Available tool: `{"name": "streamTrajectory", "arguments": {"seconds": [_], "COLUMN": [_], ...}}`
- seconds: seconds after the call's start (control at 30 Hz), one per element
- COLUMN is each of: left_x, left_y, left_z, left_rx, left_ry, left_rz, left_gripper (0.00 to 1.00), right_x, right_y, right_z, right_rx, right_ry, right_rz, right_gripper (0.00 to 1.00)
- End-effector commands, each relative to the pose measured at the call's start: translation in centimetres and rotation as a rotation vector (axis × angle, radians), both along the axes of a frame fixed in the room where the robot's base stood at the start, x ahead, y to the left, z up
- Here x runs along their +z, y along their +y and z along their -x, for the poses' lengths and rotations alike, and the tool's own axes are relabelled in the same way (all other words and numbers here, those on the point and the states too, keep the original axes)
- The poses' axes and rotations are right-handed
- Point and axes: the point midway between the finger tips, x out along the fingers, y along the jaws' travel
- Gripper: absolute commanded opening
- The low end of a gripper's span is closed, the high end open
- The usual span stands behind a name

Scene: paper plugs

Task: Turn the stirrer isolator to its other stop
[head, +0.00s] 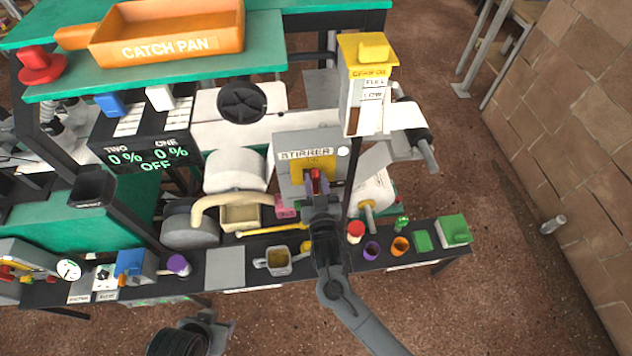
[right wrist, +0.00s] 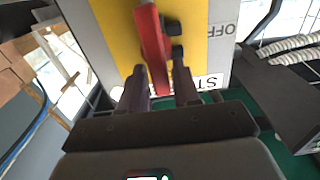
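The stirrer isolator is a grey box (head: 291,175) with a yellow plate, a STIRRER label and a red handle (head: 316,181). In the right wrist view the red handle (right wrist: 152,48) stands out from the yellow plate (right wrist: 115,28), slightly slanted. Part of an OFF mark shows on the grey face to its right, upside down. My right gripper (right wrist: 162,88) is open at the isolator, its fingers on either side of the handle's near end with visible gaps. My left arm's end (head: 195,335) is low at the bottom edge, away from the isolator; its fingers are unclear.
A yellow-topped gear oil unit (head: 367,60) stands close right of the isolator. A beige curved pipe (head: 225,200) and a pink block (head: 286,207) lie to its left and below. A mug (head: 279,263) and several coloured plugs sit along the front bench.

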Motion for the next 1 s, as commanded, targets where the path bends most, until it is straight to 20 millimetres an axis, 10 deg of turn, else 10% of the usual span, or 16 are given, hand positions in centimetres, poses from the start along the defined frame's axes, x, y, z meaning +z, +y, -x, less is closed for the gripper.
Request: {"name": "streamTrajectory", "arguments": {"seconds": [0.2, 1.0], "left_x": [0.0, 3.4], "left_y": [-0.1, 0.3], "left_z": [0.0, 0.0], "left_rx": [0.002, -0.007], "left_ry": [0.0, 0.0], "left_rz": [0.002, -0.011], "left_gripper": [0.43, 0.43], "right_x": [0.0, 0.2], "right_y": [0.0, 0.9], "right_z": [0.0, 0.1], "right_rx": [0.0, 0.0], "right_ry": [0.0, -0.05], "right_rz": [0.0, 0.374], "right_gripper": [0.0, 0.0]}}
